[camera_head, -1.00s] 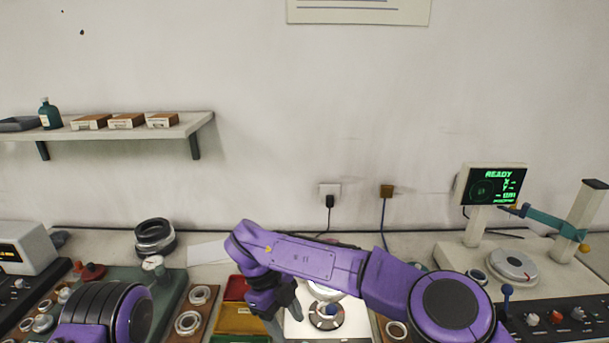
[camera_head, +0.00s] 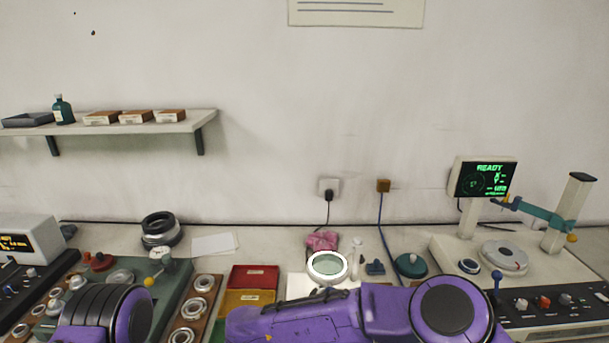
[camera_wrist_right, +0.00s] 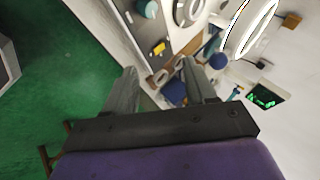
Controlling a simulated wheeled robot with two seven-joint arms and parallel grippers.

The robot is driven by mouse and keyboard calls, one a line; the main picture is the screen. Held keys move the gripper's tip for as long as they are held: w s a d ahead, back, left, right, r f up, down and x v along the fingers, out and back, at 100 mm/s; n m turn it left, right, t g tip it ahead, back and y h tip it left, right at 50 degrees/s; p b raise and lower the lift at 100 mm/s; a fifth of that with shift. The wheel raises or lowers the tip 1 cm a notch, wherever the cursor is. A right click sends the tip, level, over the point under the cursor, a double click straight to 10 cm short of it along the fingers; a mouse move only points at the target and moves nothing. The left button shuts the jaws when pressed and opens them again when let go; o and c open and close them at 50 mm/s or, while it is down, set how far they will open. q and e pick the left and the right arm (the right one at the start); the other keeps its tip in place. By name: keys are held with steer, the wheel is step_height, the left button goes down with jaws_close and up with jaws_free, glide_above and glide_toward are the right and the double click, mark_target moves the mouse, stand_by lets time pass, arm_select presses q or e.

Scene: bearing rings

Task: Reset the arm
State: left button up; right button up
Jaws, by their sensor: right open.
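My right arm (camera_head: 300,318) is purple and lies low across the bottom middle of the head view, its gripper out of that picture. In the right wrist view my right gripper (camera_wrist_right: 160,82) has its two grey fingers apart with nothing held between them. Beyond the fingers I see the bench with blue and white items and the green floor (camera_wrist_right: 50,100). My left arm (camera_head: 105,318) shows only as a purple and black joint at the bottom left of the head view. My left gripper is not visible.
A ring-lit magnifier (camera_head: 327,267) stands behind my right arm. Red and yellow bins (camera_head: 254,278) and a wooden ring rack (camera_head: 196,308) lie left of it. A measuring station with a READY screen (camera_head: 482,178) is at right. A shelf (camera_head: 190,122) hangs on the wall.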

steer(key=s+d+f+n+t+y+b, duration=0.1)
steer(key=s+d+f+n+b, duration=0.2)
steer(key=f, duration=0.4)
steer(key=s+d+f+n+y, duration=0.1)
steer(key=s+d+f+n, duration=0.25)
steer(key=f, duration=0.25)
steer(key=s+d+f+n+t+y+b, duration=0.1)
steer(key=s+d+f+n+y+b, duration=0.2)
steer(key=f, duration=0.4)
steer(key=s+d+f+n+g+h+b, duration=0.1)
steer(key=s+d+f, duration=0.3)
steer(key=s+d, duration=0.7)
steer(key=s+d+f+n+g+h+b, duration=0.1)
steer(key=s+d+f+n+g+b, duration=0.2)
steer(key=s+d, duration=0.8)
step_height(320, 180, down, 2)
steer(key=shift+s+d+f+g+h+b, duration=0.1)
steer(key=shift+s+d+g+h+b, duration=0.1)
steer(key=shift+s+g+h+b, duration=0.45)
